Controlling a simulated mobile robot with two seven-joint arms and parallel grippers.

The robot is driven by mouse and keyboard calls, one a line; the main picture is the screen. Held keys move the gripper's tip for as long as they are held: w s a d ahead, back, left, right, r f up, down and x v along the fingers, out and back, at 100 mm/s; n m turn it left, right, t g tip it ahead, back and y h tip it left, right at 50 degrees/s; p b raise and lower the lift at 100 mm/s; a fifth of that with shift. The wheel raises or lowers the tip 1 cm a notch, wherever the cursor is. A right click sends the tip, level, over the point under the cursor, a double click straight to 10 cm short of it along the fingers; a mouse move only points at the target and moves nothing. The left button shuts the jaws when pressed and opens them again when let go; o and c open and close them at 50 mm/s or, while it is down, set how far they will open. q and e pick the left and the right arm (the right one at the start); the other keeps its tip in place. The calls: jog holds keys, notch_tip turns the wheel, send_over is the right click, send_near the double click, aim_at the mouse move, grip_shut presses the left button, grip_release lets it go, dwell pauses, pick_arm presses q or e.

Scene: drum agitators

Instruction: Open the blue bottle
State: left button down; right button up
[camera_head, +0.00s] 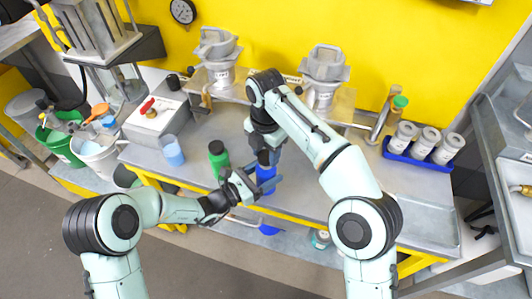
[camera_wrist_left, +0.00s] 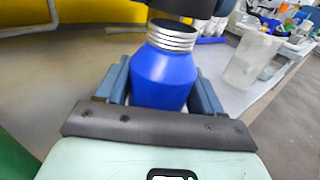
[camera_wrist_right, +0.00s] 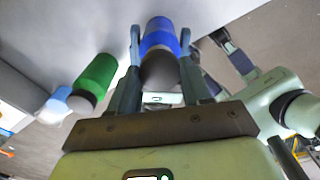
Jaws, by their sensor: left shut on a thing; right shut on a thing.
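The blue bottle (camera_head: 266,173) stands upright near the table's front edge. My left gripper (camera_head: 262,184) is shut on its body, with one finger on each side in the left wrist view. The bottle's silver threaded neck is bare in the left wrist view (camera_wrist_left: 173,36). My right gripper (camera_head: 268,158) points down from above the bottle and is shut on its dark cap (camera_wrist_right: 160,70). The cap is just above the neck; I cannot tell how wide the gap is. The blue body also shows beyond the cap in the right wrist view (camera_wrist_right: 160,36).
A green bottle (camera_head: 218,157) stands left of the blue one, close to my left arm. White jars in a blue tray (camera_head: 400,156) stand at the right. The table right of the bottle is partly clear.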

aim_at(266, 155)
jog(key=shift+r, duration=2)
pick_arm(q)
jog(key=shift+c, duration=0.3)
grip_release()
jog(key=shift+a, duration=0.1)
